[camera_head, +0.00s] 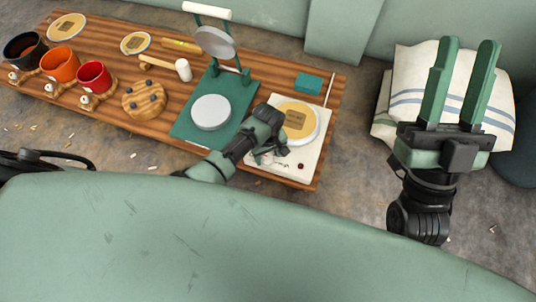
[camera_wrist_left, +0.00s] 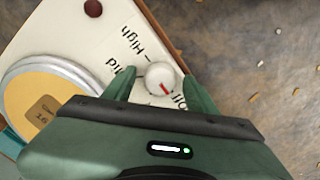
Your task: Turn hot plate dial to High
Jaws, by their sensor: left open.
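The white hot plate (camera_head: 310,155) with printed labels sits at the right end of the wooden table. Its dial (camera_wrist_left: 160,75) is a white round knob with a red mark, which points toward the "Off" side in the left wrist view. "High" and "Mild" are printed beside the dial. My left gripper (camera_head: 270,155) is over the hot plate's front left part. In the left wrist view its open fingers (camera_wrist_left: 158,88) stand on either side of the dial; contact cannot be told. In the head view the gripper hides the dial. My right gripper (camera_head: 466,55) is open and empty, off the table.
A round yellow disc in a pale ring (camera_head: 298,118) lies on the hot plate, beside a dark red button (camera_head: 300,166). A green press (camera_head: 185,125) stands left of it.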

